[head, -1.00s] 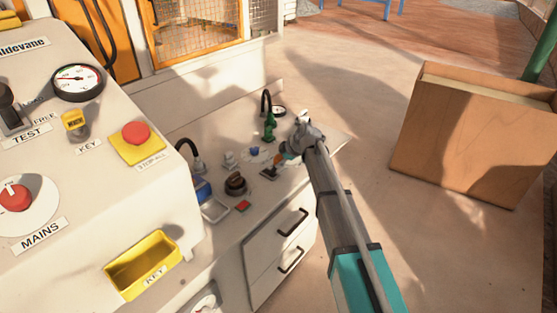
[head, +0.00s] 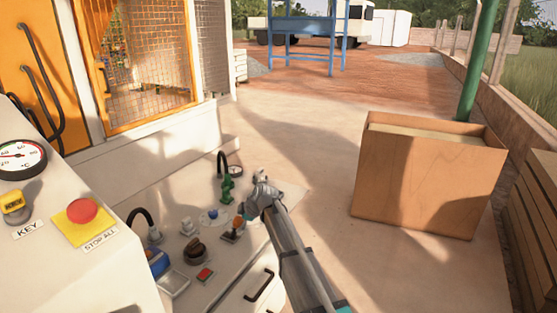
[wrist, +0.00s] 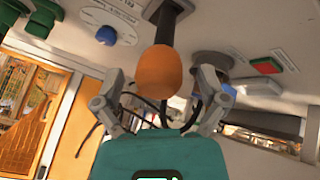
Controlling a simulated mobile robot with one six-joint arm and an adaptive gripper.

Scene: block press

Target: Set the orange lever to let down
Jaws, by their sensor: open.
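The orange lever (head: 238,222) stands on the low white panel in the head view, a dark stem with an orange knob. Its knob (wrist: 165,71) is large in the wrist view, with the dark stem running up from it into a dark slot in the panel. My gripper (head: 247,212) is right beside the lever in the head view. In the wrist view my gripper (wrist: 160,112) is open, with one finger on each side of the knob and gaps between. The lettering by the lever is too small to read.
On the same panel are a green tap (head: 227,187), a blue knob (head: 212,213), a black rotary knob (head: 195,250) and a red button (head: 205,275). A yellow-backed stop button (head: 82,211) is on the nearer console. A large wooden box (head: 430,180) stands right on open floor.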

